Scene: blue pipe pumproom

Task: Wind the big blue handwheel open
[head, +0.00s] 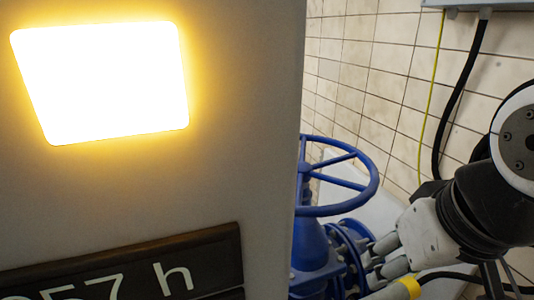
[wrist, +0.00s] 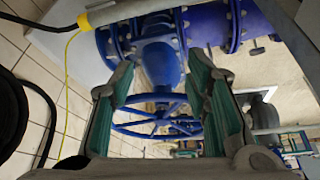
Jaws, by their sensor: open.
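The big blue handwheel (head: 371,182) sits on a blue valve (head: 313,245) in the head view, its left side hidden behind a pale panel. My gripper (head: 376,262) is at the lower right of the wheel, in front of blue flanged pipework; I cannot tell the exact gap. In the wrist view the handwheel (wrist: 150,98) shows between the two green-padded fingers of my gripper (wrist: 160,75), which are spread wide. Nothing is held between them. I cannot tell whether a finger touches the rim.
The pale panel (head: 240,90) with a bright lamp (head: 100,80) and a dark number plate (head: 130,268) blocks the left. A tiled wall (head: 385,75) with a black cable (head: 460,90) and a thin yellow cable (head: 432,90) stands behind. Blue pipes (wrist: 212,25) show in the wrist view.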

